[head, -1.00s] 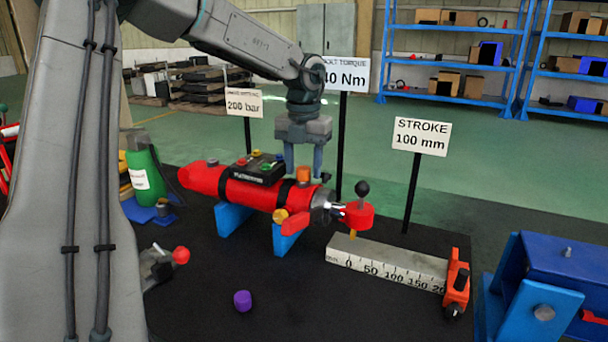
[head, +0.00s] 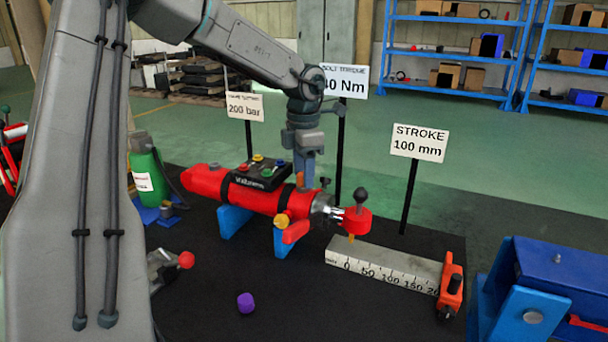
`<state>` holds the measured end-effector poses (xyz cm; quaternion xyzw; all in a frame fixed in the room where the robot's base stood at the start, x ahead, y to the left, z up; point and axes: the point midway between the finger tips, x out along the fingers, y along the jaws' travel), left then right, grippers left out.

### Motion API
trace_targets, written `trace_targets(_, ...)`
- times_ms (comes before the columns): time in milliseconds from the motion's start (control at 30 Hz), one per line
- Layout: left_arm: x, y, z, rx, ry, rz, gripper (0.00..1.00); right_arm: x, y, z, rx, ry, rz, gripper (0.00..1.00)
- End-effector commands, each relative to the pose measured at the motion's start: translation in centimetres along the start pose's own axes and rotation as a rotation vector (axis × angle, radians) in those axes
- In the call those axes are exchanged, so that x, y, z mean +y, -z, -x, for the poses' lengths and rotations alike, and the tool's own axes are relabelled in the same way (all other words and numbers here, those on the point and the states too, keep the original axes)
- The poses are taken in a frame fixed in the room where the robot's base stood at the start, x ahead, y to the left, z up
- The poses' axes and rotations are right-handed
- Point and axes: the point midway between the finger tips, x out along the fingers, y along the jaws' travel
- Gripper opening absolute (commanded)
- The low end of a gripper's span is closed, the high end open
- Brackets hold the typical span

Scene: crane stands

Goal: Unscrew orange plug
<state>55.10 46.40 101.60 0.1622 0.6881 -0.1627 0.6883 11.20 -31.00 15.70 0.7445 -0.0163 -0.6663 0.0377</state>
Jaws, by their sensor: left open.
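A red cylinder (head: 205,180) with black bands lies on two blue supports (head: 232,220) on the black table. The orange plug (head: 300,181) stands on top of the cylinder near its right end, and only a small part of it shows. My left gripper (head: 306,182) points straight down at the plug from above. It is turned nearly edge-on, so its fingers overlap in the view and hide most of the plug. It is open, and I cannot tell whether a finger touches the plug. My right gripper is not in view.
A black box (head: 257,175) with coloured knobs sits on the cylinder. A ruler block (head: 385,268) with an orange end piece (head: 451,284) lies at the right. A purple piece (head: 245,303) lies in front. Sign posts stand behind. A green bottle (head: 148,172) stands left.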

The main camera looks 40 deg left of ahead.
Motion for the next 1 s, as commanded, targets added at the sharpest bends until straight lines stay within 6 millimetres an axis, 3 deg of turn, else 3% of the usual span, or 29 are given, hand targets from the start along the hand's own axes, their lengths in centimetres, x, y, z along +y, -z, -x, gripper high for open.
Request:
trace_targets(167, 0.0, 0.0, 0.0, 0.000, 0.000, -0.082, 0.46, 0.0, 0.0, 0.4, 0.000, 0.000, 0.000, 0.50)
trace_targets(500, 0.0, 0.0, 0.1, 0.001, 0.000, -0.461, 0.46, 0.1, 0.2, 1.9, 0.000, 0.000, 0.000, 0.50)
trace_targets(700, 0.0, 0.0, 0.1, 0.001, 0.000, -0.556, 0.46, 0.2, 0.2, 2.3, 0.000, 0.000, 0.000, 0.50)
trace_targets(1000, 0.0, 0.0, 0.1, 0.001, 0.000, -0.903, 0.46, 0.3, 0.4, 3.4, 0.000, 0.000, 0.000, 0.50)
